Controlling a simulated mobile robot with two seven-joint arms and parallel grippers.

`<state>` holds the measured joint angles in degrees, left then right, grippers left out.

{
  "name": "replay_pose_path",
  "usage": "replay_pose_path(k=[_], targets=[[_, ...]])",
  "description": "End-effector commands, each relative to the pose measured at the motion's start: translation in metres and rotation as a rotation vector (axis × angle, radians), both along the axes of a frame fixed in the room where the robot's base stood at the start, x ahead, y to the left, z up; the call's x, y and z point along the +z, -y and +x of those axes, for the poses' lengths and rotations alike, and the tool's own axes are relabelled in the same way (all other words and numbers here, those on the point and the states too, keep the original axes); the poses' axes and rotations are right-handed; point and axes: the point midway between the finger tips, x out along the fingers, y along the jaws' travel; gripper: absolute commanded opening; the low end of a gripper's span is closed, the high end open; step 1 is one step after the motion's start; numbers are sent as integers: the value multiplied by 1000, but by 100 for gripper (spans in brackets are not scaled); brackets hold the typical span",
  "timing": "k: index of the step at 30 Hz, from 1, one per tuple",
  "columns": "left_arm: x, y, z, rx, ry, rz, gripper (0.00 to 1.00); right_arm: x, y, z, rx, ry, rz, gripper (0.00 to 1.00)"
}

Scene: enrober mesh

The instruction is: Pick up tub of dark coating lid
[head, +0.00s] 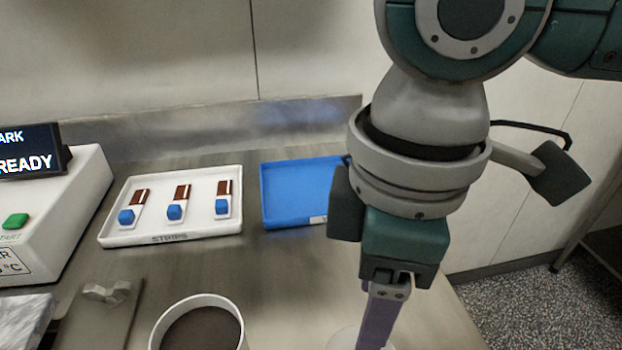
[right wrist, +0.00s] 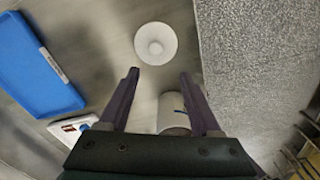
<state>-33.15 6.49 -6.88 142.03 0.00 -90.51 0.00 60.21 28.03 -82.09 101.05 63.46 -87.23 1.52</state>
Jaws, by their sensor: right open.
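The lid (right wrist: 155,43) is a white disc with a round knob at its centre, lying on the metal table. In the head view only a pale edge of it (head: 342,338) shows at the bottom, behind my right gripper. My right gripper (right wrist: 159,75) is open and empty, pointing down; in the right wrist view the lid lies just beyond its fingertips, apart from them. In the head view its purple finger (head: 378,318) overlaps the lid. The white tub of dark coating (head: 202,330) stands open left of the lid; its side shows between the fingers (right wrist: 172,108). My left gripper is not in view.
A blue tray (head: 290,192) and a white tray (head: 125,232) holding 3 strips with blue pieces stand behind. A machine with a READY display (head: 28,152) and a slab with a grey knob (head: 108,318) are at left. The table edge and speckled floor (head: 545,308) are at right.

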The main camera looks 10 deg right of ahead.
Motion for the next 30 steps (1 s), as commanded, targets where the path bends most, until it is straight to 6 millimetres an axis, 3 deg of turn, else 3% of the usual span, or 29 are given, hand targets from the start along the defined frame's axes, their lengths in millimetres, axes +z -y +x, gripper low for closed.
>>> replay_pose_path(k=[1,16,22,30], targets=[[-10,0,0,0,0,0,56,-8,5,3,-7,0,-15,65],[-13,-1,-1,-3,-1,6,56,-63,8,4,-10,-3,-26,65],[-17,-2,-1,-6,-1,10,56,-96,9,5,-10,-3,-26,65],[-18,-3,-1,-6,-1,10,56,-105,9,5,-9,-3,-25,65]])
